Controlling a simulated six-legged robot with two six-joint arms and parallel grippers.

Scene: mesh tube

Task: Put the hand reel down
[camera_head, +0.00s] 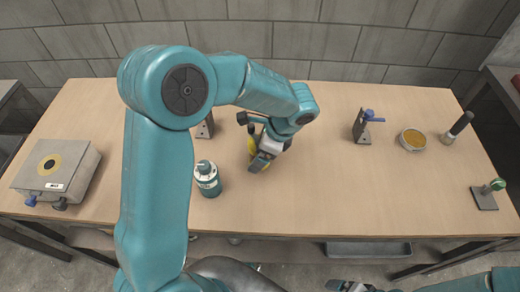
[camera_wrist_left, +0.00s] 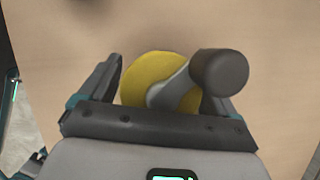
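The hand reel, a yellow disc (camera_head: 252,146) with a grey crank and dark knob, is at the middle of the wooden table. In the left wrist view the disc (camera_wrist_left: 150,75) sits between the two fingers of my left gripper (camera_wrist_left: 165,98), with its knob towards the camera. My left gripper (camera_head: 262,145) also shows in the head view, closed around the reel; the knob hides part of the right finger's contact. Whether the reel touches the tabletop is unclear. Part of my right gripper (camera_head: 350,287) shows at the bottom edge; its fingers cannot be made out.
A teal bottle (camera_head: 207,179) stands close left of the reel. A grey box with a yellow ring (camera_head: 57,171) is at the far left. A bracket with a blue lever (camera_head: 363,126), an amber dish (camera_head: 412,139) and a green-topped stand (camera_head: 485,197) are to the right.

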